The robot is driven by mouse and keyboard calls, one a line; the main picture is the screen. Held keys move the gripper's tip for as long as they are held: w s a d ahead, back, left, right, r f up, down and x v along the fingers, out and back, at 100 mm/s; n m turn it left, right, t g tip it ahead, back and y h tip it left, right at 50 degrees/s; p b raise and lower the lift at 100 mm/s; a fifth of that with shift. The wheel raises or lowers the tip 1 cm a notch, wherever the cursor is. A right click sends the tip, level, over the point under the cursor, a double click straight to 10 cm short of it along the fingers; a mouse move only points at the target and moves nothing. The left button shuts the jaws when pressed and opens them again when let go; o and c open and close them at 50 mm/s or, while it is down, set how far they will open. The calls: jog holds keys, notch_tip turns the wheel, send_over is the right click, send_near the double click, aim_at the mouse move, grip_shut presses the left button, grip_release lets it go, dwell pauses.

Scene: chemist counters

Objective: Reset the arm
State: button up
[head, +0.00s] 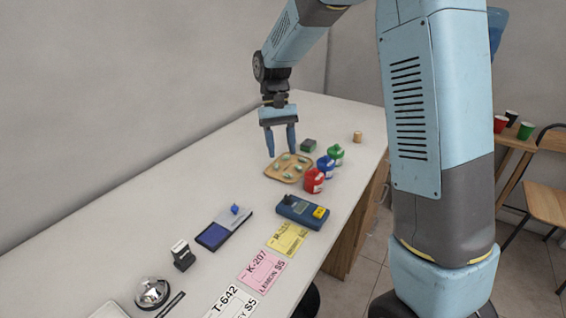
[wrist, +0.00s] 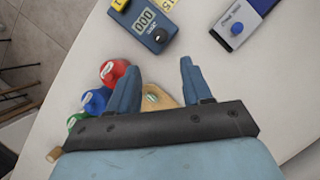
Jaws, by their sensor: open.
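My gripper (head: 281,140) hangs from the arm over the white counter (head: 215,170), fingers pointing down. Its two blue fingers are apart with nothing held between them. In the head view it is above and just behind a tan tray (head: 271,171) with several small pale green pieces. In the wrist view the gripper (wrist: 158,82) covers most of the tray (wrist: 164,98), and only a part of it shows between the fingers.
Red (head: 314,181), blue (head: 326,167) and green (head: 336,154) bottles stand right of the tray. A blue meter (head: 302,211), stamp pad (head: 212,236), bell (head: 152,292) and cards (head: 262,270) lie nearer.

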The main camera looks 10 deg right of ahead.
jog(key=shift+w+r, duration=0.25)
jog(key=shift+r, duration=0.35)
jog(key=s+d+r+m+t+y, duration=0.1)
jog(key=s+d+r+t, duration=0.4)
jog(key=s+d+r, duration=0.5)
jog(key=s+d+r+t, duration=0.1)
jog(key=s+d+t, duration=0.1)
jog(key=s, duration=0.5)
jog(key=s+d+r+m+t, duration=0.1)
jog(key=s+d+t, duration=0.2)
jog(key=s+d, duration=0.2)
jog(key=shift+s+r, duration=0.25)
jog(key=shift+s, duration=0.65)
